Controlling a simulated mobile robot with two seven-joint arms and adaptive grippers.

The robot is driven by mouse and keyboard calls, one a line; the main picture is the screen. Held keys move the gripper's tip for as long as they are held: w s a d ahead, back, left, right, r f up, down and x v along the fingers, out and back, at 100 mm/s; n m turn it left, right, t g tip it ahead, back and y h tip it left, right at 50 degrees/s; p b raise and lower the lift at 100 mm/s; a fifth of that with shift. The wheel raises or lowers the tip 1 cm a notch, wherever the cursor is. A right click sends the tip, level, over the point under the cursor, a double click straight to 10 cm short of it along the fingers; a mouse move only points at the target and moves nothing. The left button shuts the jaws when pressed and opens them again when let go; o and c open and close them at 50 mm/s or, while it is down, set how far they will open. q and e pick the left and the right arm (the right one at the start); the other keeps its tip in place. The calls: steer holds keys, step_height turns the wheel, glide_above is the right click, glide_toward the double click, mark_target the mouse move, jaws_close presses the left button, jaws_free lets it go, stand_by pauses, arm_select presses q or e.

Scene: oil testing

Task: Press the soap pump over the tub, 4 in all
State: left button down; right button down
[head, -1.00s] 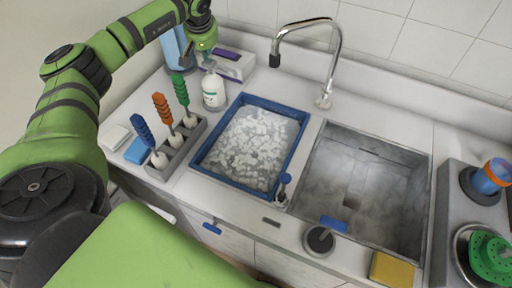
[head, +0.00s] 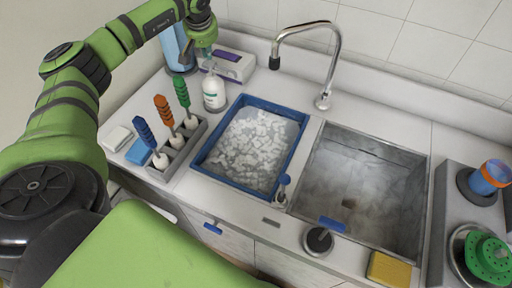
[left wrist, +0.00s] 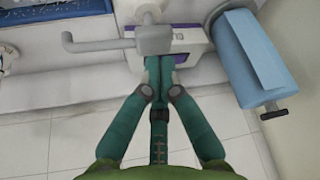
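The soap pump bottle (head: 214,95) is white with a green label and stands upright behind the tub's back left corner. The tub (head: 229,183) is blue, with white foam patches on grey liquid. My left gripper (head: 206,56) is above the bottle, pointing down. In the left wrist view its green fingers (left wrist: 158,62) are together, with nothing seen between them. Their tips are at the grey pump head (left wrist: 153,40), whose nozzle (left wrist: 92,45) points left there. I cannot tell whether they touch. My right gripper is not in view.
A rack (head: 180,150) with blue, orange and green brushes stands left of the tub. A glove box (head: 232,66) and blue paper roll (head: 175,50) are behind. The sink (head: 365,185) and faucet (head: 332,65) are to the right. A yellow sponge (head: 389,269) lies in front.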

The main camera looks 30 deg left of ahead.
mark_target(209, 62)
arm_select(q)
steer(key=shift+s+f+b, duration=0.1)
steer(key=shift+f+b, duration=0.65)
steer(key=shift+f, duration=0.8)
steer(key=shift+d+r, duration=0.1)
steer(key=shift+r, duration=0.05)
steer(key=shift+r+p, duration=1.3)
steer(key=shift+r, duration=0.1)
steer(key=shift+f, duration=0.1)
